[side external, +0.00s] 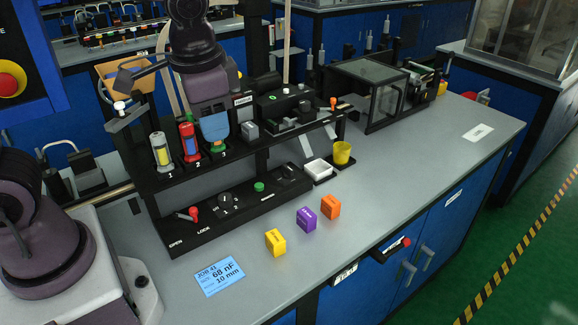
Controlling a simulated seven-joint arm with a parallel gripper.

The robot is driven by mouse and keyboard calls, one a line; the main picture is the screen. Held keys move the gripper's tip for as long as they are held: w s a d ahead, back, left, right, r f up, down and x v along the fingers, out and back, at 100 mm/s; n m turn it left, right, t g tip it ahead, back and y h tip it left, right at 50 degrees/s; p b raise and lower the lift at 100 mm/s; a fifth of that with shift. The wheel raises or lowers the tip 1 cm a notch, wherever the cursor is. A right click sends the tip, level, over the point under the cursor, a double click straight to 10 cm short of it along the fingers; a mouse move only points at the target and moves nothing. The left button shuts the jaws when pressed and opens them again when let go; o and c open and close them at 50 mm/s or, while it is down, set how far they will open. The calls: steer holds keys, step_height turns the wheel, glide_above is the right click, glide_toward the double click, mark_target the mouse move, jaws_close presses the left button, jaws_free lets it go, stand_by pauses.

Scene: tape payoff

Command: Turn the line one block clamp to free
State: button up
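My gripper (214,126) points down at the black rack, in front of the position marked 3. A light-blue part shows at its lower end, with green and orange bits just below. Its fingers cannot be made out, so I cannot tell whether it is open or shut. A red-knobbed lever (192,214) sits on the black lower panel (175,240) between the OPEN and LOCK labels. An orange-tipped lever (333,103) stands at the right of the upper rail, and a white-knobbed lever (120,106) at its left. I cannot tell which is the line one block clamp.
A yellow-and-white cylinder (161,151) and a red-and-blue one (188,142) stand at 1 and 2. Yellow (275,242), purple (306,219) and orange (330,206) blocks and a blue job card (220,275) lie in front. A yellow cup (342,152) stands right. The bench's right side is mostly clear.

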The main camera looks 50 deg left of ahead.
steer(key=w+f+m+g+y, duration=0.2)
steer(key=w+f+m, duration=0.2)
steer(key=w+f, duration=0.3)
steer(key=m+y, duration=0.6)
steer(key=m, duration=0.5)
glide_toward(288, 167)
steer(key=shift+t, duration=0.3)
steer(key=x, duration=0.9)
steer(key=shift+s+a, duration=0.1)
steer(key=shift+s, duration=0.15)
jaws_close()
